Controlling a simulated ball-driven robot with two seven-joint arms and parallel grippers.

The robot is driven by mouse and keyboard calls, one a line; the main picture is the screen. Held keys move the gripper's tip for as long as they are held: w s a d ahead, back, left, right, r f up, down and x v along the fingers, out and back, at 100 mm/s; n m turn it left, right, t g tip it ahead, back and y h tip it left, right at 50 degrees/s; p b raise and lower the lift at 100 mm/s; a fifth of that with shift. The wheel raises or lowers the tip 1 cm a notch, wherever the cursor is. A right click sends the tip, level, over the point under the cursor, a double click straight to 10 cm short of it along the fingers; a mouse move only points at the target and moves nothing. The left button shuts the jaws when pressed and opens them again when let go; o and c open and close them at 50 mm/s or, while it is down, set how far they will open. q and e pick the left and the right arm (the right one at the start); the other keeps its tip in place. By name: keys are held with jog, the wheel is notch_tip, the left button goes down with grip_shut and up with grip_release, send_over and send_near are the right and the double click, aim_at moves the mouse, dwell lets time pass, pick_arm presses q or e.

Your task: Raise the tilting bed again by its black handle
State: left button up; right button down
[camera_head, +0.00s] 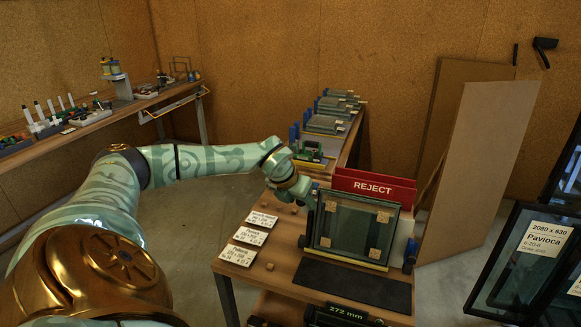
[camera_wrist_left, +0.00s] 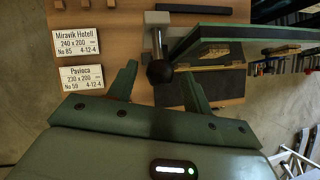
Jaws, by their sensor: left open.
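The tilting bed (camera_head: 345,231) stands at a steep tilt on the wooden bench, carrying a glass pane with tan corner pads. The black handle (camera_wrist_left: 160,72) is a round ball there, on a rod beside the bed. My left gripper (camera_wrist_left: 160,86) is open, its two green fingers on either side of the ball; I cannot tell whether they touch it.
A red REJECT bin (camera_head: 373,187) stands behind the bed. Label cards (camera_head: 245,238) lie on the bench to the left, and a dark mat (camera_head: 352,290) lies in front. Framed glass (camera_head: 525,255) stands at the right. Tall boards (camera_head: 480,165) lean against the back wall.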

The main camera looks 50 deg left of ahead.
pick_arm(q)
jog(key=p+v, duration=0.1)
jog(key=v, duration=1.3)
jog(key=shift+r, duration=0.25)
